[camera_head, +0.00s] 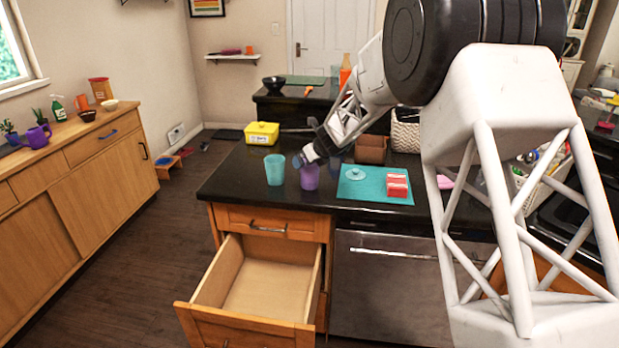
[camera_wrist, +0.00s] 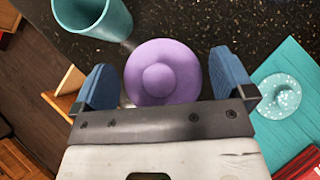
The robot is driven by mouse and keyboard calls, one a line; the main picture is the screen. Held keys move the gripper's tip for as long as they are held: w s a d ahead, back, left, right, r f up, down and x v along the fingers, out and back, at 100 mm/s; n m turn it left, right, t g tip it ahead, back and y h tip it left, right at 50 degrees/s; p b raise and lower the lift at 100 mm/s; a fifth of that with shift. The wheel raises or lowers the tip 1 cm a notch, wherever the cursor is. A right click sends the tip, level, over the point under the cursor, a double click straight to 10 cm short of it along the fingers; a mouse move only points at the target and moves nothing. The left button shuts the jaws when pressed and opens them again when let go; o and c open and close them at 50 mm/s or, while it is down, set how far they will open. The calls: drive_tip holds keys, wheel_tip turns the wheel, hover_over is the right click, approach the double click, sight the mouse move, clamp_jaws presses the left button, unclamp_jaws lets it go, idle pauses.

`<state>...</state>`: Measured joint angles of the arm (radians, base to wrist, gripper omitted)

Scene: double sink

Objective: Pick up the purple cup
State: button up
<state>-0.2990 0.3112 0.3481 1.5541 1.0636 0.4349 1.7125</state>
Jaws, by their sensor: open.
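The purple cup (camera_head: 310,178) stands on the dark counter near its front edge in the head view. In the wrist view the purple cup (camera_wrist: 162,72) is seen end-on as a round purple shape between my two fingers. My gripper (camera_wrist: 168,82) is open, with one blue finger on each side of the cup and a gap visible on both sides. In the head view my gripper (camera_head: 309,158) is at the top of the cup and partly covers it. I cannot tell how far down the fingers reach.
A teal cup (camera_head: 275,169) stands just left of the purple cup. To the right lies a teal mat (camera_head: 376,190) with a light-blue lid-like piece (camera_head: 355,174) and red boxes (camera_head: 397,185). A yellow container (camera_head: 262,134) is behind. An open drawer (camera_head: 201,275) juts out below.

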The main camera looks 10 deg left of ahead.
drive_tip(key=shift+c, duration=0.2)
idle(0.3)
drive_tip(key=c, duration=0.9)
drive_tip(key=shift+c, duration=0.2)
drive_tip(key=shift+r, duration=0.15)
drive_tip(key=shift+r, duration=0.75)
wheel_tip(320, 180, up, 2)
drive_tip(key=shift+r, duration=0.1)
drive_tip(key=s+d, duration=0.2)
drive_tip(key=s, duration=0.5)
drive_tip(key=s+d+r, duration=0.1)
drive_tip(key=s+d, duration=0.2)
drive_tip(key=s, duration=0.5)
drive_tip(key=shift+d, duration=0.3)
